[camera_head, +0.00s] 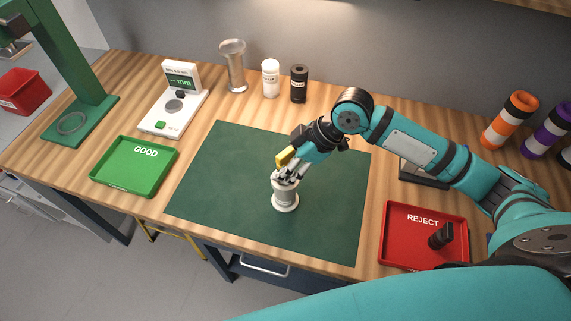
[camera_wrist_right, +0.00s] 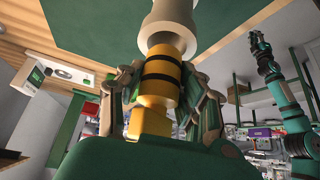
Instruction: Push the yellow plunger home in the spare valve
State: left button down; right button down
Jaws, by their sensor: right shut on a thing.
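The spare valve (camera_head: 285,200) has an off-white, round body with a wider foot and stands upright on the green mat. In the right wrist view its pale body (camera_wrist_right: 172,22) is at the top. The yellow plunger (camera_wrist_right: 162,82) has black bands and lies between my right fingers, its far end meeting the pale body. How deep it sits there I cannot tell. My right gripper (camera_head: 286,174) is shut on the plunger at the valve's top; its fingers hide part of the plunger.
A green GOOD tray (camera_head: 133,183) is at left, and a red REJECT tray (camera_head: 400,249) at right holds a black part (camera_head: 441,236). A white gauge (camera_head: 172,112), a metal cylinder (camera_head: 234,70) and two bottles stand behind. The green mat (camera_head: 220,200) is clear around the valve.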

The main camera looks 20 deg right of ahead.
jog(key=shift+p, duration=1.15)
dwell(1.0)
jog(key=shift+f+b, duration=0.45)
jog(key=shift+f, duration=0.45)
jog(key=c, duration=0.8)
grip_release()
jog(key=shift+s, duration=0.1)
jog(key=v, duration=1.2)
